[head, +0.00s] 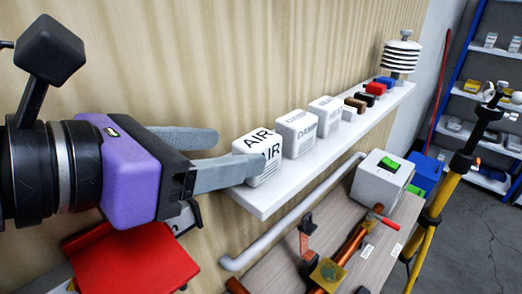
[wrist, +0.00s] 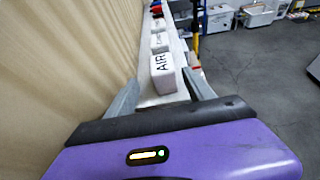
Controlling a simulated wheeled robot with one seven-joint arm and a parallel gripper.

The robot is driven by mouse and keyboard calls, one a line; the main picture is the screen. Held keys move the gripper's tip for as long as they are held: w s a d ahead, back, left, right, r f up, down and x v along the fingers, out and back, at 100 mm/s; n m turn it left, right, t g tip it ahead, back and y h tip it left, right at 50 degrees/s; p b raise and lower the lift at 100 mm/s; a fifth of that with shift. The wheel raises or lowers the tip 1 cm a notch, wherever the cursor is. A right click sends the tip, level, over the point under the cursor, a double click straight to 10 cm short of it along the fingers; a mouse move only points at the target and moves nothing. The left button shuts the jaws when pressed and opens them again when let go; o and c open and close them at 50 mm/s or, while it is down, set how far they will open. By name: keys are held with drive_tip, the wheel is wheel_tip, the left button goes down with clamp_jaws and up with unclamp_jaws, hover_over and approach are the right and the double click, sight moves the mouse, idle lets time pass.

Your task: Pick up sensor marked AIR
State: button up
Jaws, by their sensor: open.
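The sensor marked AIR (head: 258,152) is a white box with black lettering at the near end of a white wall shelf (head: 263,205). It also shows in the wrist view (wrist: 162,74), ahead of my gripper and between the lines of its two fingers. My gripper (head: 232,155) has a purple body and grey fingers. It is open and empty, with the fingers pointing along the shelf. In the head view the nearer fingertip overlaps the lower left of the AIR box; I cannot tell whether it touches. The farther finger is on the wall side.
Two white boxes marked DAMP (head: 296,133) and another (head: 326,115) stand behind AIR. Beyond are small black, red and blue parts and a white louvred sensor (head: 399,57). The wooden wall runs close along the left. A bench with a grey box (head: 382,178) lies below right.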

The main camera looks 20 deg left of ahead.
sight(257, 147)
drive_tip(key=x, duration=0.1)
drive_tip(key=p+x, duration=0.1)
drive_tip(key=x, duration=0.1)
drive_tip(key=p+x, duration=0.1)
drive_tip(key=x, duration=0.1)
drive_tip(key=shift+d+r, duration=0.15)
drive_tip(key=shift+d, duration=0.15)
drive_tip(key=shift+w+d+f, duration=0.1)
drive_tip(key=shift+w+f, duration=0.15)
drive_tip(key=shift+w, duration=0.15)
clamp_jaws()
